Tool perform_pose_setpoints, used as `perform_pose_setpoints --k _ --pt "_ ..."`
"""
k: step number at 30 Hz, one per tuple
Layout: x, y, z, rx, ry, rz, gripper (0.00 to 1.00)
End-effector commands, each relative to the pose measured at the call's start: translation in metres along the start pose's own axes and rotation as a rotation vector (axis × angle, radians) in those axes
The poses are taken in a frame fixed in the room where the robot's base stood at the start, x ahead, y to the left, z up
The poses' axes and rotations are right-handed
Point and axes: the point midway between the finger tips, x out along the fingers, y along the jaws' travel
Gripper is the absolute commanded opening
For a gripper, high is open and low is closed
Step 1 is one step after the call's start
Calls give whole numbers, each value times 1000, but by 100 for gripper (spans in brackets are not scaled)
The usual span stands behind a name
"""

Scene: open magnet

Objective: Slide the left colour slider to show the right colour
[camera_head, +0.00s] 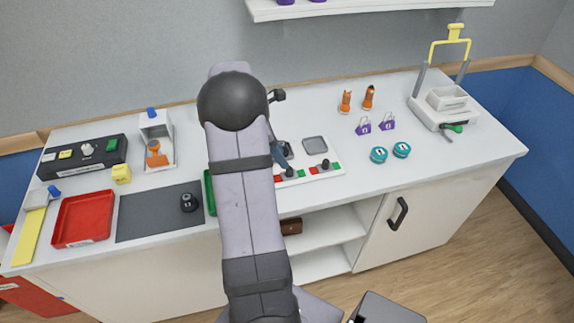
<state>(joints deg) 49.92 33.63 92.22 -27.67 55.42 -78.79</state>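A white slider panel (305,160) lies on the counter, partly hidden behind my arm. Its right slider has a dark knob (325,163) between a red patch (313,170) and a green patch (336,166). Its left slider shows a dark knob (290,172) near a green patch (301,173), with red to its left beside my arm. A grey square (315,145) is at the panel's back right. Dark parts that seem to be my gripper (284,150) are over the panel's left half, close to the left slider. Its fingers cannot be made out, nor can contact.
To the right are teal round containers (379,155), purple padlocks (363,126), orange items (346,101) and a white device with a yellow handle (447,105). To the left are a dark mat (150,223), a red tray (60,230) and a black button box (85,155). The front right counter is clear.

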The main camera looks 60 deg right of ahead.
Motion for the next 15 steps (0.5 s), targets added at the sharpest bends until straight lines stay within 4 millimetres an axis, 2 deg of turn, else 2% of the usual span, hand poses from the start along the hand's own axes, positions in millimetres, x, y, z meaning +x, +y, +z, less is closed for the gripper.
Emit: perform_pose_setpoints --k 15 --pt "58 -1 0 1 1 -3 36"
